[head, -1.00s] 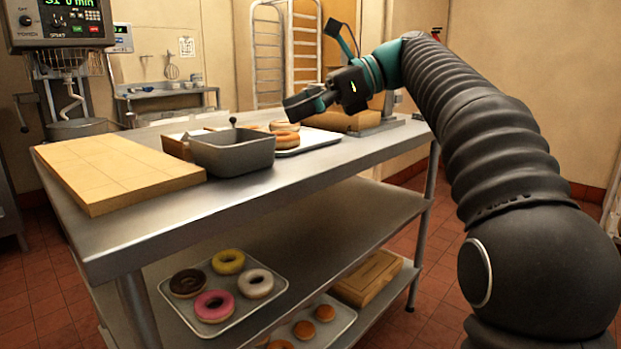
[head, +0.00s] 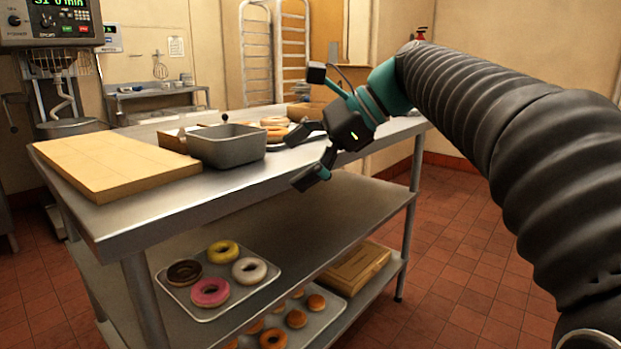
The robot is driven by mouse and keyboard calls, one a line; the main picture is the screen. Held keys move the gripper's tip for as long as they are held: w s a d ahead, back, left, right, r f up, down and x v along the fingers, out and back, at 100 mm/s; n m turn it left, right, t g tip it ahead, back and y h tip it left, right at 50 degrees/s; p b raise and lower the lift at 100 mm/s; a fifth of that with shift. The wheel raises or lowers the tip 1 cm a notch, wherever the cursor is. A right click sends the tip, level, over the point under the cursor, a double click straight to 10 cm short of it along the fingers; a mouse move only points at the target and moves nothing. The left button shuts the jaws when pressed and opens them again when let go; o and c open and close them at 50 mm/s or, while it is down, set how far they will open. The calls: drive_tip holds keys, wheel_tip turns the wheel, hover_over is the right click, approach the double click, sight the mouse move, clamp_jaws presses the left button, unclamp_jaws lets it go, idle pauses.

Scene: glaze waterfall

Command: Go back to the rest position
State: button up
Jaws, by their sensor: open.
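My gripper (head: 300,157) is at the front edge of the steel table (head: 140,210), right of the grey metal bin (head: 228,147). Its two dark fingers are spread apart with nothing between them. My arm reaches in from the right side of the picture. Behind the gripper, doughnuts (head: 275,122) on a tray on the table top are partly hidden by the bin and the fingers.
A wooden board (head: 110,165) lies at the table's left. A mixer stands behind at left. The tiled floor (head: 465,240) at right is clear.

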drive_tip(key=s+d+f+n+t+h, duration=0.2)
drive_tip(key=s+d+f+n+h, duration=0.3)
drive_tip(key=f, duration=0.9)
drive_tip(key=s+d+f+n+t+h, duration=0.2)
drive_tip(key=s+d+f+n+h, duration=0.3)
drive_tip(key=s+d+f+n, duration=0.4)
drive_tip(key=s+d+f, duration=0.4)
drive_tip(key=s, duration=0.1)
drive_tip(key=shift+s+f, duration=0.2)
drive_tip(key=shift+f, duration=0.2)
